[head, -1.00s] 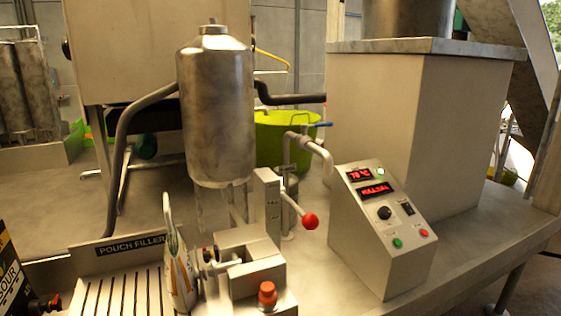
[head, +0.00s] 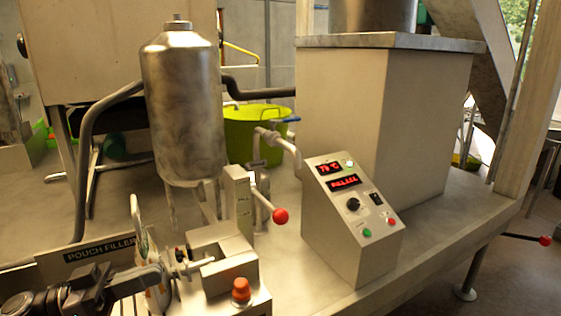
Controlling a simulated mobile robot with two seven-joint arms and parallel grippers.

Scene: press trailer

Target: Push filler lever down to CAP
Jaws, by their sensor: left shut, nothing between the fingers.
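The filler lever (head: 263,201) is a thin metal rod with a red ball knob (head: 280,216). It slopes down to the right from an upright metal post (head: 238,200) beside the steel tank (head: 185,105). Small marks on the post are too blurred to read, so I cannot make out CAP. My left gripper (head: 148,277) is low at the left, shut and empty, in front of a white pouch (head: 143,240) at the filler. It is well left of and below the red knob, apart from it. My right gripper is out of view.
A metal clamp block (head: 218,250) and an orange-red button (head: 241,290) stand between my left gripper and the lever. A control box (head: 352,225) with red displays is right of the lever. A bent pipe (head: 285,145) is behind it.

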